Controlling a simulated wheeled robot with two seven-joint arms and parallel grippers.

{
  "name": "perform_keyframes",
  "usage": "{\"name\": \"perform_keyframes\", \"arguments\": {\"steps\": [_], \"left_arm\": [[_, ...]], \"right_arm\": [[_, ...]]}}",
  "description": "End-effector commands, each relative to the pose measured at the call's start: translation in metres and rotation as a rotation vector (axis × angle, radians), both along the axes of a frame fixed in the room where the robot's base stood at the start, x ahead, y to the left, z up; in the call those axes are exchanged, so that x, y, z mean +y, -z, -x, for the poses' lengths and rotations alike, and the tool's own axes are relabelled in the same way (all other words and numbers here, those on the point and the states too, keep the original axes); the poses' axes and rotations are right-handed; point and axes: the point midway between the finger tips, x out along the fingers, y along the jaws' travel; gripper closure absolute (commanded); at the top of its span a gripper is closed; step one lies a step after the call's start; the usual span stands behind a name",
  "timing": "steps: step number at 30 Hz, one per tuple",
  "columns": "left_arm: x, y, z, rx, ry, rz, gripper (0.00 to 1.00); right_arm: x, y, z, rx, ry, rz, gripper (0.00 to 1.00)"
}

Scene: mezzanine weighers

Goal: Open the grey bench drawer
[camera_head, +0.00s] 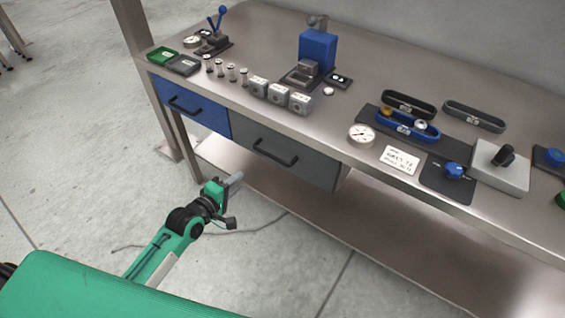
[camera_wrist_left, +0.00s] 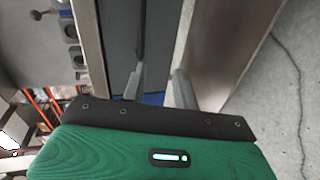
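The grey bench drawer (camera_head: 312,167) is set under the bench top, right of the blue drawer (camera_head: 195,106). Its front looks flush and closed. Its black bar handle (camera_head: 275,154) is in the middle of the front. My left gripper (camera_head: 233,184) is below and left of this handle in the head view, apart from it. In the left wrist view the two fingers of my left gripper (camera_wrist_left: 160,82) stand apart with nothing between them. The grey drawer front (camera_wrist_left: 160,40) shows beyond them, and a dark bar, the handle (camera_wrist_left: 140,28), lines up with the left finger. My right gripper is not seen.
The steel bench top (camera_head: 240,98) carries several small weights, a blue press (camera_head: 317,50), a dial gauge (camera_head: 362,135) and trays. A lower shelf (camera_head: 400,232) runs under the drawers. A bench leg (camera_head: 185,145) stands left. The floor around my left arm is open.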

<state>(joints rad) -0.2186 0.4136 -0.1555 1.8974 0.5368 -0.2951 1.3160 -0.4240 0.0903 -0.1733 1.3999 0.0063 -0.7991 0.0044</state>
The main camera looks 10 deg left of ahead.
Motion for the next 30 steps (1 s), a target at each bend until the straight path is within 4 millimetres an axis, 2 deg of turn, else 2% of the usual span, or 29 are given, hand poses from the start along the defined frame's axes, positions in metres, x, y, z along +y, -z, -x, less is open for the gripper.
{"name": "perform_keyframes", "arguments": {"steps": [3, 7, 11, 30], "left_arm": [[-0.007, -0.019, 0.000, -0.027, 0.010, 0.070, 0.71], [-0.011, -0.026, -0.004, -0.032, 0.011, 0.093, 0.71], [-0.015, -0.024, -0.016, -0.033, 0.012, 0.093, 0.71], [-0.049, -0.002, -0.110, -0.031, 0.011, 0.089, 0.71]], "right_arm": [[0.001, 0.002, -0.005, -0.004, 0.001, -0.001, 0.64], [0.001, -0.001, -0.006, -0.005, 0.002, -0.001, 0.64], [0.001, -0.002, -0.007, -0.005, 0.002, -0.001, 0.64], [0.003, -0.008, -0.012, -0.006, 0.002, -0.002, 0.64]]}}
